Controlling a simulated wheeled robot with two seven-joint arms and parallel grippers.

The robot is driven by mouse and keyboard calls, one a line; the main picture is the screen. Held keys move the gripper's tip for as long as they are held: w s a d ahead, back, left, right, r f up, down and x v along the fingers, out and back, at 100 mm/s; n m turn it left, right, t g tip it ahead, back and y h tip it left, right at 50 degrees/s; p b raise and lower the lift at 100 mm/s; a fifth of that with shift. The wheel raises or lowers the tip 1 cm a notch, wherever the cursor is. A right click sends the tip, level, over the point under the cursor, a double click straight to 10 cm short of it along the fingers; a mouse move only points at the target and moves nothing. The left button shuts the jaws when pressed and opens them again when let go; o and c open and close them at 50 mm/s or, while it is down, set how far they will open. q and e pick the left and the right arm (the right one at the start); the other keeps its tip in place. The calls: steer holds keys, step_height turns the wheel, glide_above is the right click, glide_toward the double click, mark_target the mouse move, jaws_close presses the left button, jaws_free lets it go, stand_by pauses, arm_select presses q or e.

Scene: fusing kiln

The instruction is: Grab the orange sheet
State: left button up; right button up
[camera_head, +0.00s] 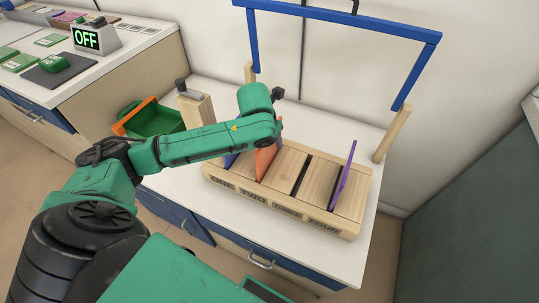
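The orange sheet (265,160) stands upright in the wooden rack (290,218), near the label TWO. My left arm comes in from the left and reaches over the rack. My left gripper (278,142) is at the upper edge of the orange sheet. Its fingers are mostly hidden by the arm, so I cannot tell whether they are around the sheet or only beside it. My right gripper is not in view.
A purple sheet (343,175) stands tilted near label FOUR. A blue-violet sheet (230,160) is partly hidden behind my arm. A blue frame (345,17) rises on wooden posts behind the rack. A green bin (155,119) and an OFF display (87,38) are left.

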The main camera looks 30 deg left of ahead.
arm_select(q)
steer(key=shift+f, duration=0.2)
stand_by(0.4)
jaws_close()
steer(key=shift+r+p, duration=0.1)
steer(key=shift+p, duration=0.2)
stand_by(1.0)
